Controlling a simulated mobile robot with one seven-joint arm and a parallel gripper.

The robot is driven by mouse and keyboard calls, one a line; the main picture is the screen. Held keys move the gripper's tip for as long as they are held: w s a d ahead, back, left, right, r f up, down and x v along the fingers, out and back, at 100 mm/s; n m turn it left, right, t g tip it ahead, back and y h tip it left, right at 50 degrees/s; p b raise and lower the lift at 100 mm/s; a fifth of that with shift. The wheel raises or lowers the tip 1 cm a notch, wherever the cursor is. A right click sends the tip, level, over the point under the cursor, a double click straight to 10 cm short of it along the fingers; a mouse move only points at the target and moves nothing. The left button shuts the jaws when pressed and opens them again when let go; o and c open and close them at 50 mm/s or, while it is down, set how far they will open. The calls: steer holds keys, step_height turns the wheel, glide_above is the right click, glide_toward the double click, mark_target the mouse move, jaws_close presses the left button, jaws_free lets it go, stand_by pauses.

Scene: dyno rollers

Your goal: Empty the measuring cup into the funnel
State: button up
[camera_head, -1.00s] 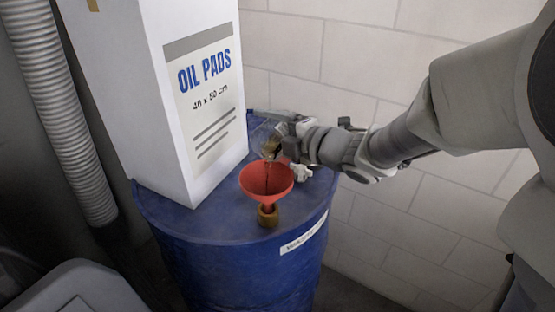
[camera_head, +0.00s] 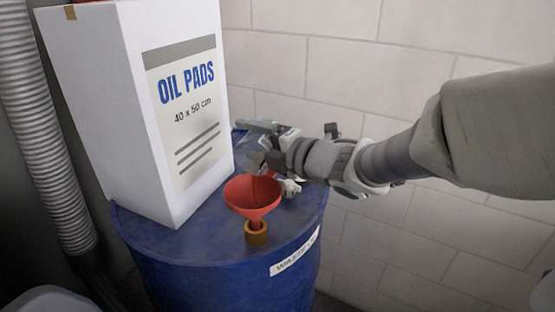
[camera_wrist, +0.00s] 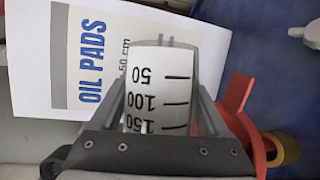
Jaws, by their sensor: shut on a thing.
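The measuring cup (camera_wrist: 158,85) is white with black marks 50, 100 and 150, which appear upside down in the wrist view. My gripper (camera_head: 260,160) is shut on it, with a finger on each side of the cup in the wrist view. In the head view the cup is small and partly hidden by my gripper, just above the back rim of the red funnel (camera_head: 252,196). The funnel stands upright in a brass-coloured fitting (camera_head: 257,234) on the blue drum. Its rim also shows in the wrist view (camera_wrist: 238,94). I cannot tell whether liquid is flowing.
The blue drum (camera_head: 190,247) carries a tall white box (camera_head: 140,185) labelled OIL PADS, left of the funnel. A grey ribbed hose (camera_head: 40,130) hangs at left. A block wall (camera_head: 400,60) stands behind.

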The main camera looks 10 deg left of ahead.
mark_target(242, 146)
steer(key=shift+s+f+b, duration=0.1)
steer(key=shift+f+b, duration=0.1)
steer(key=shift+b, duration=0.45)
steer(key=shift+f+n+b, duration=0.4)
steer(key=shift+b, duration=0.8)
steer(key=n+b, duration=0.1)
steer(key=b, duration=0.3)
steer(key=shift+s+f+t+y, duration=0.3)
steer(key=shift+f+t, duration=0.05)
steer(key=shift+t, duration=0.05)
steer(key=shift+s+a+r+n+b, duration=0.1)
steer(key=shift+r+n+b, duration=0.2)
steer(key=shift+r+b, duration=0.25)
steer(key=shift+s+n+b, duration=0.15)
steer(key=shift+n+b, duration=0.15)
steer(key=shift+b, duration=0.65)
steer(key=shift+s+r+n+t+y, duration=0.3)
steer(key=shift+r+n+t, duration=0.1)
steer(key=shift+r+n, duration=0.15)
steer(key=shift+s+a+r+n, duration=0.1)
steer(key=shift+s+r+n, duration=0.2)
steer(key=shift+n, duration=0.25)
steer(key=n, duration=0.1)
steer(key=s+n+y, duration=0.1)
steer(key=n+y, duration=0.1)
steer(key=shift+s+a+r+n+t, duration=0.2)
steer(key=shift+s+r+n+t, duration=0.1)
steer(key=shift+s+n, duration=0.1)
